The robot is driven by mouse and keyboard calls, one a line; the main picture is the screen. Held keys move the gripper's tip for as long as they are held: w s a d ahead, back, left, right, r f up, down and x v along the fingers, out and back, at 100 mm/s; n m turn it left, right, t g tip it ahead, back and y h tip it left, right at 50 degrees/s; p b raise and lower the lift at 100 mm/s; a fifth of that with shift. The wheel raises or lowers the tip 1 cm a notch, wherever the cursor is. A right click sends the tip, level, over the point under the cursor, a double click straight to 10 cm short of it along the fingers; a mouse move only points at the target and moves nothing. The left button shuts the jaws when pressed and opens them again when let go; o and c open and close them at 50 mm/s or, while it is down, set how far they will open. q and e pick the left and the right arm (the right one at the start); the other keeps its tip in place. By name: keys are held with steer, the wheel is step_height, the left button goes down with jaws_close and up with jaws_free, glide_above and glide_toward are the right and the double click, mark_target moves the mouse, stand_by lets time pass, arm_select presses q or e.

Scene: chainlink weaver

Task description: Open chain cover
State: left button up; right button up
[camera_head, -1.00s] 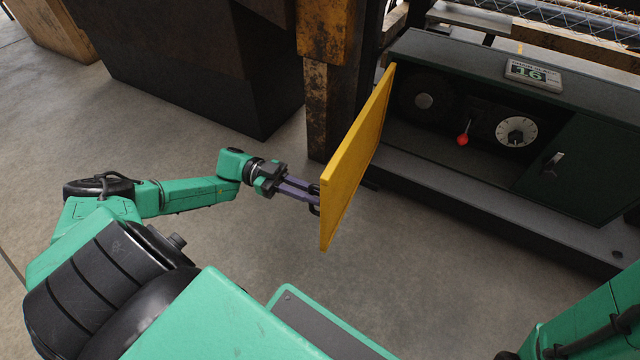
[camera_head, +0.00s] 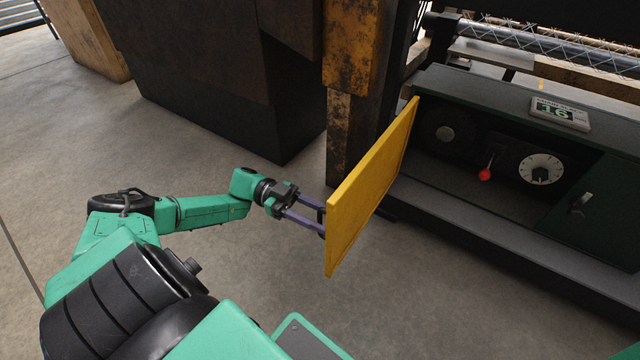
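The yellow chain cover (camera_head: 372,188) stands swung wide open, sticking out from the green machine cabinet (camera_head: 475,110). Its black handle (camera_head: 321,214) shows at the edge of the panel nearest my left arm. My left gripper (camera_head: 318,217) is at this handle with its two fingers spread apart. I cannot tell whether the fingers touch the handle. The inside of the cabinet shows, with a dark round wheel (camera_head: 445,132), a red-knobbed lever (camera_head: 485,174) and a white dial (camera_head: 541,169). My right gripper is out of view.
A counter reading 16 (camera_head: 560,113) sits on top of the cabinet. A closed green door with a handle (camera_head: 580,204) is at its right. A rusty yellow post (camera_head: 352,110) stands behind the cover. The floor in front is clear.

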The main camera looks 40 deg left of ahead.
arm_select(q)
steer(key=s+a+b, duration=0.2)
steer(key=a+b, duration=0.5)
steer(key=a, duration=0.7)
steer(key=shift+a, duration=0.2)
steer(key=shift+s, duration=0.1)
